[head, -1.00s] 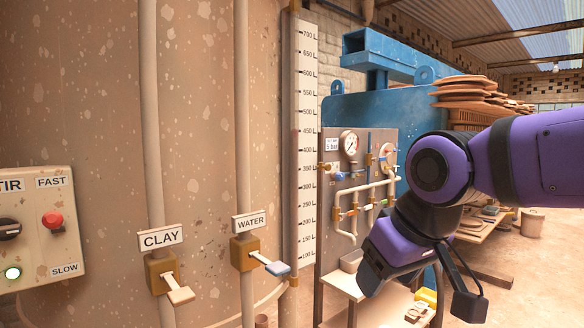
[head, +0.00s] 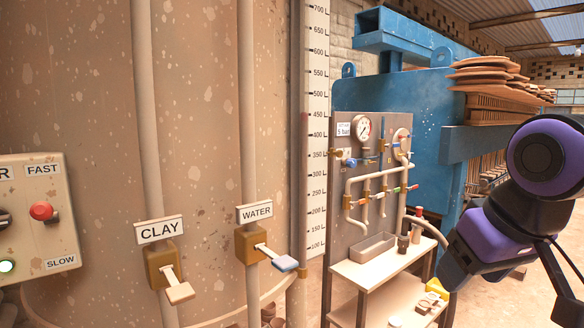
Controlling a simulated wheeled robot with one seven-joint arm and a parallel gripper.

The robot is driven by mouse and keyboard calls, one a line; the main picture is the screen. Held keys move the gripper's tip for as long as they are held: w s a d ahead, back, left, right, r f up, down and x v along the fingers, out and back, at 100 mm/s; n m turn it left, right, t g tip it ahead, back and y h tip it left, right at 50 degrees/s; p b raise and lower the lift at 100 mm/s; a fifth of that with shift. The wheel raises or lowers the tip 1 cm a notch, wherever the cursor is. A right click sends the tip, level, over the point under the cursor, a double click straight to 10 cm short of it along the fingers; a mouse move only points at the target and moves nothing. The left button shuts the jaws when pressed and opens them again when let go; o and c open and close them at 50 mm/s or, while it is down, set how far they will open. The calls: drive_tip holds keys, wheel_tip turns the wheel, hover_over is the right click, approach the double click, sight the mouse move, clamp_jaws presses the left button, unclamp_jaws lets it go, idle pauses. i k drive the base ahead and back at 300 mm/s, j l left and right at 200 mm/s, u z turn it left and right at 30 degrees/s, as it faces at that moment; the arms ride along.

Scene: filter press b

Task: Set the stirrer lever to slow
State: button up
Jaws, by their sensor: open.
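The stirrer control is on the cream panel (head: 38,228) at the left edge of the head view. The panel reads FAST (head: 42,169) above and SLOW (head: 61,262) below. My gripper (head: 561,300) is at the lower right, partly cut off, far from the panel. It is open, and I see nothing held in it.
CLAY (head: 159,230) and WATER (head: 255,212) signs mark two pipes, with valve handles (head: 180,293) and (head: 285,263) sticking out. A gauge board (head: 345,225) and white shelf (head: 385,262) stand between the tank and my arm. A blue press (head: 410,120) is behind.

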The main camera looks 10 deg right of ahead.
sight(40, 210)
drive_tip(key=u, duration=1.35)
